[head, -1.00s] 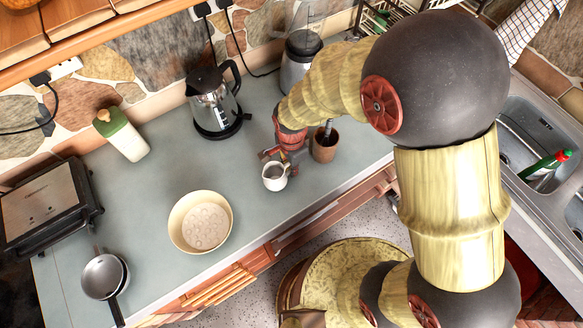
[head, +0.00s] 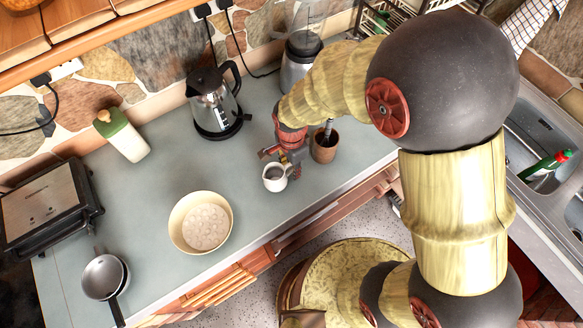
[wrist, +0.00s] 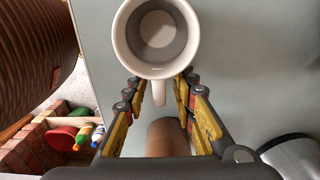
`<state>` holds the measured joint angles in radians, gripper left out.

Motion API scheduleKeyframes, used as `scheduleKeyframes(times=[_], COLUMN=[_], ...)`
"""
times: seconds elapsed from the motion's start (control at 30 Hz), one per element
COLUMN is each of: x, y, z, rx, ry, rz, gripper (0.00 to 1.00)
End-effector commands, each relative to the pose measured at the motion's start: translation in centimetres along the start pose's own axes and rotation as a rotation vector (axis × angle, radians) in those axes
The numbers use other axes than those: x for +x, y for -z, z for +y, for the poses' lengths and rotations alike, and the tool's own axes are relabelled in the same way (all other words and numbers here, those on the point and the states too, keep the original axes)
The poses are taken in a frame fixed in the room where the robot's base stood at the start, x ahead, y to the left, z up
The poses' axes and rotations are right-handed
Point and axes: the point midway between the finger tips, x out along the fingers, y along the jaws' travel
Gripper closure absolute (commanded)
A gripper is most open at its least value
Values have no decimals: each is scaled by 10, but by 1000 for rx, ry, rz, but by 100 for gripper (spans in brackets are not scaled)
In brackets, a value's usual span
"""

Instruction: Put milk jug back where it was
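The milk jug (head: 274,179) is small and white and stands upright on the counter, near its front edge. In the wrist view I look down into the jug (wrist: 158,30), and its inside is greyish. Its handle points toward my gripper (wrist: 158,82). My fingers are open, one on each side of the handle, with a gap on both sides. In the head view my gripper (head: 284,160) is just behind and right of the jug, and its fingertips are partly hidden.
A brown pot (head: 325,148) stands close right of my gripper. A cream bowl (head: 176,222) is to the left. A kettle (head: 214,105) and a blender (head: 297,68) stand behind. The counter between bowl and kettle is clear.

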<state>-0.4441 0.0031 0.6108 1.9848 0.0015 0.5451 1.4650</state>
Motion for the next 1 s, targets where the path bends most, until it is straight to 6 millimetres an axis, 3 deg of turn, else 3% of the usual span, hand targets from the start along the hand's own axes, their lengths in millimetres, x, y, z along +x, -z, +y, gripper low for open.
scheduleKeyframes(times=[0.4, 0.6, 0.9, 1.0], x=[-84, -106, -115, -136], y=[0, 0, 2, 13], z=[-1, 0, 1, 5], rx=[0, 0, -8, -62], ry=[4, 3, 6, 41], rz=[0, 0, 1, 7], gripper=[73, 73, 73, 73])
